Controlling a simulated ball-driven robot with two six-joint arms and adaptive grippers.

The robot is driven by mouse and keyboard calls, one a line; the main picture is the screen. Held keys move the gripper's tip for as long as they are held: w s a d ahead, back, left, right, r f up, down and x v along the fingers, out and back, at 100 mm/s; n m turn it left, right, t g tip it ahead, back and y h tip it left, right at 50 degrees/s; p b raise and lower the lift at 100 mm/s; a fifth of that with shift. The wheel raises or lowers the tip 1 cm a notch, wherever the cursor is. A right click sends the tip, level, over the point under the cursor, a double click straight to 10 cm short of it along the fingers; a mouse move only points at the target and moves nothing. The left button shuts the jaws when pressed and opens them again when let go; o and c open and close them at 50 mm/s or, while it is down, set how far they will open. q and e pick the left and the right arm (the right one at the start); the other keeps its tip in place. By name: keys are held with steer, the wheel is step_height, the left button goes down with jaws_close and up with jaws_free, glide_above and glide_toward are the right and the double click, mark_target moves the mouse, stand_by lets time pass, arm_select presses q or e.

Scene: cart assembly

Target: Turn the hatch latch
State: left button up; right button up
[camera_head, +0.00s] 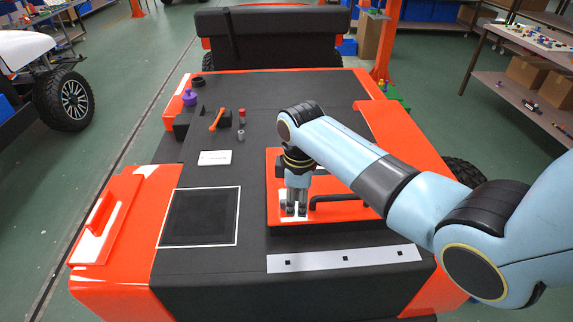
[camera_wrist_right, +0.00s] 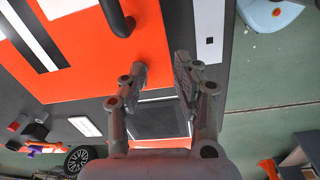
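The orange hatch panel (camera_head: 278,170) lies on the dark cart top, with a black bar handle (camera_head: 345,198) on it. My right gripper (camera_head: 293,212) points down over the hatch's near left corner, left of the handle. In the wrist view my right gripper (camera_wrist_right: 160,66) has its fingers apart, with nothing seen between them but the surface beyond. The hatch (camera_wrist_right: 75,60) and the end of the handle (camera_wrist_right: 118,18) also show there. I cannot make out a separate latch; the arm and gripper hide part of the hatch. My left gripper is not in view.
A white strip with black squares (camera_head: 345,259) lies in front of the hatch. A white-framed dark square (camera_head: 200,217) is to its left. Behind that are an orange lever (camera_head: 216,119), a purple knob (camera_head: 190,97), small pegs and a white plate (camera_head: 215,157).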

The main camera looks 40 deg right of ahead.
steer(key=shift+n+g, duration=0.3)
steer(key=shift+n, duration=0.6)
steer(key=w+r, duration=0.3)
steer(key=w, duration=0.1)
steer(key=shift+d+r+p, duration=0.1)
steer(key=shift+r+p, duration=0.25)
steer(key=shift+p, duration=0.05)
steer(key=shift+w+r, duration=0.15)
steer(key=shift+w, duration=0.05)
step_height(320, 180, down, 6)
steer(key=b, duration=0.6)
steer(key=shift+f+b, duration=0.5)
steer(key=shift+f, duration=0.4)
jaws_close()
steer(key=m, duration=1.7)
steer(key=shift+m, duration=0.3)
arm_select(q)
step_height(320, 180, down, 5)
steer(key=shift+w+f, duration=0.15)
arm_select(e)
steer(key=shift+o, duration=1.3)
jaws_free()
